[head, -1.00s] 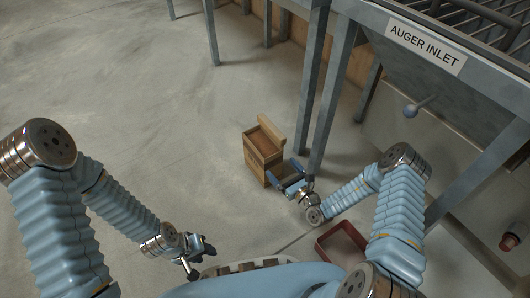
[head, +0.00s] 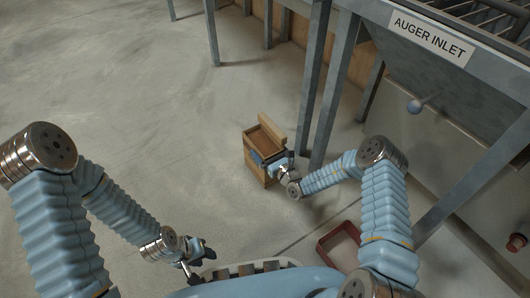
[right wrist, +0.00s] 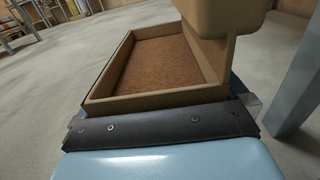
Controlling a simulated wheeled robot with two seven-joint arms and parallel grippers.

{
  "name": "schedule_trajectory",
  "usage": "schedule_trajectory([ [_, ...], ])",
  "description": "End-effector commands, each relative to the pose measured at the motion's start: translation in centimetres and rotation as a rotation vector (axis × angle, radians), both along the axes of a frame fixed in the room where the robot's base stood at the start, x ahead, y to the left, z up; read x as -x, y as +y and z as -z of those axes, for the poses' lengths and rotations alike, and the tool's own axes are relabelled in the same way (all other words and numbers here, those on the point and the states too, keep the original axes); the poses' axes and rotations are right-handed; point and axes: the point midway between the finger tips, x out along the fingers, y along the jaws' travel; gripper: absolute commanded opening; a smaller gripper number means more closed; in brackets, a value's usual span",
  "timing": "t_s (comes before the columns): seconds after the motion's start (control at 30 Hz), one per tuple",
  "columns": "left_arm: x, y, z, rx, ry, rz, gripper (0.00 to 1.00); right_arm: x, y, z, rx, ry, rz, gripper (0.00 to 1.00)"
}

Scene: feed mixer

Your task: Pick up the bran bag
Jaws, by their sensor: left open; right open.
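A brown, open-topped, box-shaped container (head: 264,164) stands upright on the floor near the middle of the head view. It looks like the bran bag. In the right wrist view the container (right wrist: 103,92) holds brown grainy material, and a thick tan flap or block rises at its right. My right gripper (head: 272,159) is open at the container's near side, with its fingers at either side of it. Contact cannot be told. The container's lower part is hidden in the wrist view. My left gripper (head: 199,258) is open and empty at the lower left, well away from it.
Grey metal legs (head: 324,110) of the auger inlet frame (head: 428,39) stand just right of the container. A red-rimmed tray (head: 325,253) lies on the floor below my right arm. A red object (head: 516,242) is at far right. Floor to the left is clear.

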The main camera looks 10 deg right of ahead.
Motion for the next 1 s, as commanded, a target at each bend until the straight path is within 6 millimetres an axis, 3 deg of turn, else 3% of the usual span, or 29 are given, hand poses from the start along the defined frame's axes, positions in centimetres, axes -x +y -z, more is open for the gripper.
schedule_trajectory([
  [0.07,0.0,0.0,0.0,0.000,0.000,0.000,0.43,0.0,0.0,0.0,0.000,0.000,0.000,0.91],
  [0.43,0.0,0.0,0.0,0.000,0.000,0.000,0.43,0.0,0.0,0.0,0.000,0.000,0.000,0.35],
  [0.77,0.0,0.0,-0.2,0.000,0.000,0.000,0.43,0.0,0.0,-0.6,0.000,-0.004,0.001,0.35],
  [1.0,0.1,0.0,-1.4,0.000,0.002,0.002,0.43,0.0,0.0,-3.8,0.000,-0.004,-0.001,0.35],
])
